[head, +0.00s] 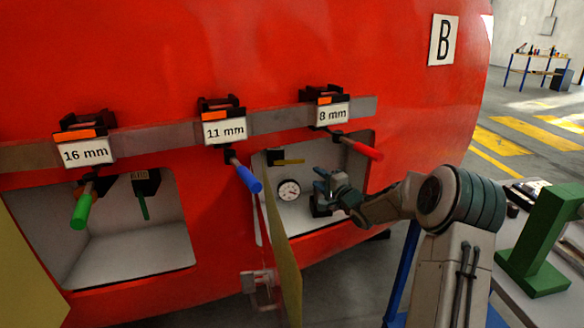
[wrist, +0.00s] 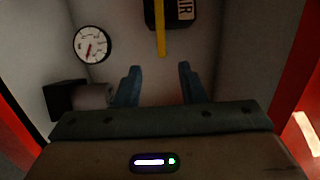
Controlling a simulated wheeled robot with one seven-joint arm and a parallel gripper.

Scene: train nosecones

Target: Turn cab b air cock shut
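The air cock (head: 274,157) is a dark block on the back wall of the right compartment in the red nosecone marked B (head: 443,40). Its yellow handle (head: 290,161) points right, level, in the head view. In the rolled wrist view the handle (wrist: 161,42) hangs down from the dark body (wrist: 170,12) with its part-hidden AIR label. My gripper (head: 320,180) is inside the compartment, right of and below the handle. In the wrist view its blue fingers (wrist: 158,80) are apart and empty. The handle lines up with their gap, apparently just ahead of the tips.
A round gauge (head: 289,190) sits below the cock. An open door panel (head: 282,250) stands at the compartment's left edge. Red (head: 361,149), blue (head: 245,176) and green (head: 81,209) handled tools hang above the openings. A green stand (head: 545,240) is at right.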

